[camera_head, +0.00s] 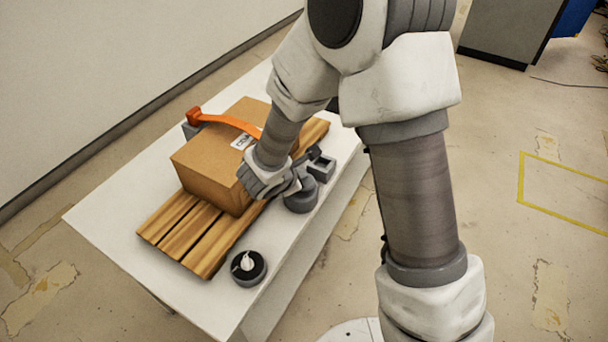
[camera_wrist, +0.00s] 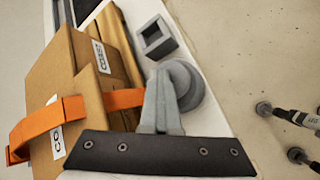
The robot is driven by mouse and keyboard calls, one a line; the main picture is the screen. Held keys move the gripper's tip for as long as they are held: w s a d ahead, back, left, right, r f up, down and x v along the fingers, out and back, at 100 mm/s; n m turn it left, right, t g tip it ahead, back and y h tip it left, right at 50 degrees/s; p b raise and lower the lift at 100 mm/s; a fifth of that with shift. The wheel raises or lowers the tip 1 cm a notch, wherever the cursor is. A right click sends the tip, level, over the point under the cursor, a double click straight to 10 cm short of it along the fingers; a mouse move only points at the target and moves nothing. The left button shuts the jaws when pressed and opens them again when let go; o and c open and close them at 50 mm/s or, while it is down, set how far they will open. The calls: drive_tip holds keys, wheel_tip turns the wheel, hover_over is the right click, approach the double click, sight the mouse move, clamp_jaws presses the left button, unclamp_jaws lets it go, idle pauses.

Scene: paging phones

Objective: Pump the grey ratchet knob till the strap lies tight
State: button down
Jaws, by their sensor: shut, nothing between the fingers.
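The orange strap (camera_head: 228,121) runs over the cardboard box (camera_head: 205,170). It bows up off the box top at the far left end, and in the wrist view the strap (camera_wrist: 45,122) stands out in a loop beyond the box edge. The round grey ratchet knob (camera_head: 301,203) sits on the table's right side beside the box. My gripper (camera_head: 299,184) is shut and empty, close beside the knob. In the wrist view its fingertips (camera_wrist: 159,72) overlap the left side of the knob (camera_wrist: 185,85); whether they touch cannot be told. The arm hides part of the strap.
The box stands on a slatted wooden pallet (camera_head: 190,232) on a white table (camera_head: 110,222). A grey block with a square opening (camera_head: 322,168) stands behind the knob. A black dial with a white pointer (camera_head: 248,268) lies near the front corner. The floor right of the table is open.

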drive_tip(key=shift+r+p, duration=0.55)
drive_tip(key=shift+r, duration=0.5)
wheel_tip(320, 180, up, 5)
drive_tip(key=p, duration=0.3)
drive_tip(key=shift+s+a+r, duration=0.1)
idle(2.5)
